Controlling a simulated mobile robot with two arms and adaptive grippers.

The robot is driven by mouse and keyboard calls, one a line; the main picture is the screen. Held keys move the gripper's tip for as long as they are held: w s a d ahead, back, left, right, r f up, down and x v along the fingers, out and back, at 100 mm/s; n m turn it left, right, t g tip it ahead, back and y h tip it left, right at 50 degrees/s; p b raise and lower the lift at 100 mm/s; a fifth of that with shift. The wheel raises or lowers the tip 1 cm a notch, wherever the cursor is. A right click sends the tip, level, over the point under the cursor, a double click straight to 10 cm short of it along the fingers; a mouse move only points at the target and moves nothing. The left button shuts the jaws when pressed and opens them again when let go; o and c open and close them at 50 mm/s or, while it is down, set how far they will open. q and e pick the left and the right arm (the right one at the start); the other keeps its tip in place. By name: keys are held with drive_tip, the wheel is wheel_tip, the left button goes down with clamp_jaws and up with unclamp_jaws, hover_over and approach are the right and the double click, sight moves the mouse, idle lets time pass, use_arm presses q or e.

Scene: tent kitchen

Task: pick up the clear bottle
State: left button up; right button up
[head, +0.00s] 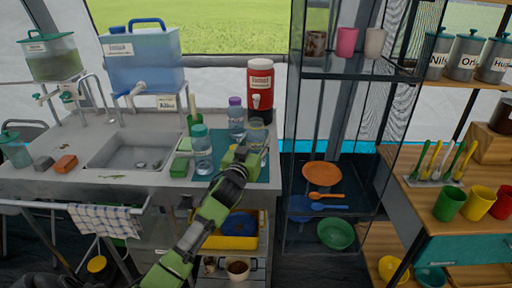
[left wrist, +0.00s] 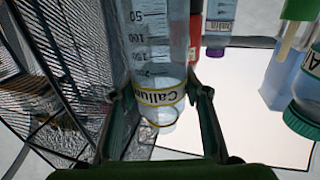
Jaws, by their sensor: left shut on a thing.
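A clear bottle (head: 257,134) stands at the right end of the counter, behind my left gripper. In the left wrist view the clear bottle (left wrist: 158,55) shows measuring marks and a yellow band reading "Callum". My left gripper (head: 245,155) is shut on it, with one finger on each side near the yellow band in the left wrist view (left wrist: 160,97). The gripper hides the bottle's lower part in the head view, so I cannot tell whether it touches the counter. My right gripper is not in view.
A teal-capped bottle (head: 202,152) and a purple-capped bottle (head: 236,118) stand close to the left. A red drink container (head: 260,84) is behind. A sink (head: 135,151) lies further left, and a dark-framed shelf (head: 345,75) rises close on the right.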

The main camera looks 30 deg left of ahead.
use_arm(q)
drive_tip(key=s+r, duration=0.1)
drive_tip(key=r, duration=0.1)
drive_tip(key=s+r, duration=0.1)
drive_tip(key=s, duration=0.1)
drive_tip(key=s+d+r, duration=0.1)
drive_tip(key=r, duration=0.1)
drive_tip(key=shift+s+r, duration=0.35)
approach(253, 127)
drive_tip(key=shift+s+a+r, duration=0.1)
drive_tip(key=shift+s+r, duration=0.25)
drive_tip(key=shift+r, duration=0.3)
drive_tip(key=shift+s+d+r, duration=0.1)
drive_tip(key=shift+s+r, duration=0.25)
drive_tip(key=shift+r, duration=0.3)
drive_tip(key=shift+s+a+r, duration=0.1)
drive_tip(key=shift+s+r, duration=0.25)
drive_tip(key=shift+r, duration=0.3)
